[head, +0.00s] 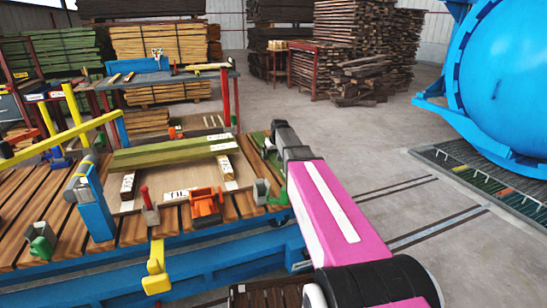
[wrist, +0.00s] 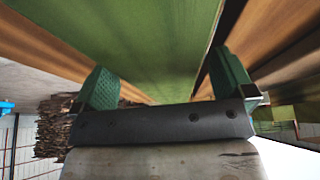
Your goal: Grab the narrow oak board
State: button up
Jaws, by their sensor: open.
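Two long greenish boards lie side by side on the bench in the head view: a front one (head: 170,157) and a back one (head: 185,143). I cannot tell for sure which is the narrow oak board. My gripper (head: 266,146) is at the right of the boards, past their right ends, at the bench's right edge. In the wrist view my gripper (wrist: 166,82) is open, with green pads wide apart. A green surface (wrist: 130,40) fills the view ahead, between and beyond the pads. I see no grip on it.
The boards rest on pale labelled bearers (head: 225,168) over a slatted wooden bench (head: 60,210). An orange clamp (head: 206,208), a blue post (head: 94,205) and a yellow bar (head: 45,145) stand around them. A blue autoclave (head: 500,80) is at the right. Floor between is clear.

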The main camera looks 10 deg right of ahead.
jog(key=shift+c, duration=0.3)
jog(key=c, duration=1.3)
jog(key=shift+r, duration=0.1)
jog(key=shift+c, duration=0.2)
